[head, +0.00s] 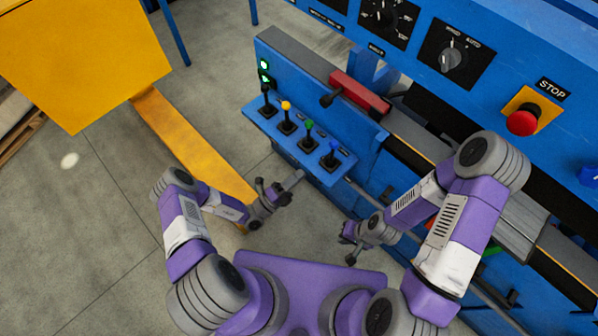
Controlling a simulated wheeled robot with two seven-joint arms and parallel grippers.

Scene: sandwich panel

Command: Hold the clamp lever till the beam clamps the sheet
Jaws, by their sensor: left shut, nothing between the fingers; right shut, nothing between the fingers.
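A blue lever panel (318,160) on the machine's near side carries levers with a black knob (265,88), a yellow knob (286,105), a green knob (308,125) and a blue knob (333,147). No readable label shows which is the clamp lever. A red block with a black handle (360,93) sits behind the panel. My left gripper (285,186) is shut and empty, below the panel in the picture and apart from the levers. My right gripper (347,250) is shut and empty, lower right of the panel. I cannot clearly make out the beam or the sheet.
A red stop button (522,122) and a black selector knob (452,60) are on the upper blue face. A yellow box (85,60) on a yellow base stands at left. The grey floor (80,230) is open at lower left.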

